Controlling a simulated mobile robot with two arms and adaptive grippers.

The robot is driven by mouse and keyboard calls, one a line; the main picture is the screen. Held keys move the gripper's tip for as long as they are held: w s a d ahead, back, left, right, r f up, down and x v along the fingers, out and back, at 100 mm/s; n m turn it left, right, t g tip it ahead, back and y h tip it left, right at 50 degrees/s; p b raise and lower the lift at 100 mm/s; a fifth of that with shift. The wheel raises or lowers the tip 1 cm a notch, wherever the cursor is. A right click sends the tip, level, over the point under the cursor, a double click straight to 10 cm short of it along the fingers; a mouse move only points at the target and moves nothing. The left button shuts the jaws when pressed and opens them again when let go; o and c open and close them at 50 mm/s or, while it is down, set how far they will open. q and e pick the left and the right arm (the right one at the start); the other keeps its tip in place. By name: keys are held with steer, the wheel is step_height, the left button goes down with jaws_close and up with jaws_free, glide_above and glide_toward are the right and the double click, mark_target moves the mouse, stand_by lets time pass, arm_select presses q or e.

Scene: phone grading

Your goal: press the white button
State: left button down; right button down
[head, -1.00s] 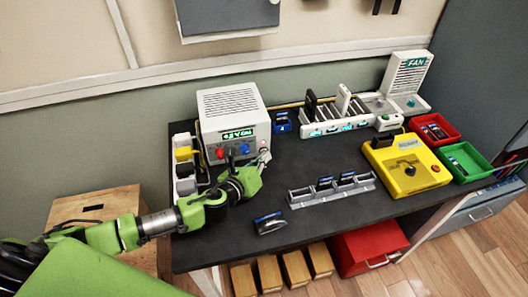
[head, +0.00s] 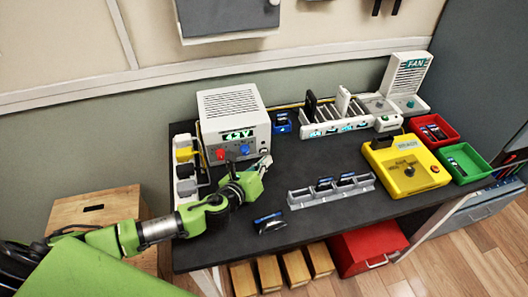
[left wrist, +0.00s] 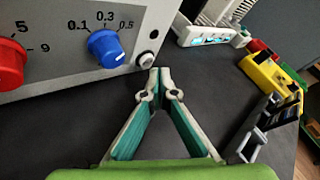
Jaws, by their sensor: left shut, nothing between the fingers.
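The white button (left wrist: 148,60) is a small round button in a dark ring at the lower right of a grey box's front panel (left wrist: 55,60), right of a blue knob (left wrist: 106,46). The box (head: 233,120) also stands at the back left of the dark table in the head view, where I cannot make the button out clearly. My left gripper (head: 266,162) is shut and empty in front of the panel's right part. In the left wrist view its tips (left wrist: 156,72) appear just below and right of the button. I cannot tell whether they touch it. My right gripper is not in view.
A red knob (head: 221,154) is at the panel's left. A grey rack (head: 331,190) and a dark phone (head: 269,223) lie on the dark table (head: 310,160). A yellow box (head: 405,168) and red (head: 433,132) and green (head: 466,163) bins stand at the right.

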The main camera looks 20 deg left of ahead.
mark_target(269, 183)
arm_select(q)
steer(key=shift+s+d+p, duration=0.3)
steer(key=shift+s+d, duration=0.45)
steer(key=shift+s, duration=0.3)
steer(key=shift+s+d+p, duration=0.25)
steer(key=shift+s+d, duration=0.45)
steer(key=shift+s, duration=0.35)
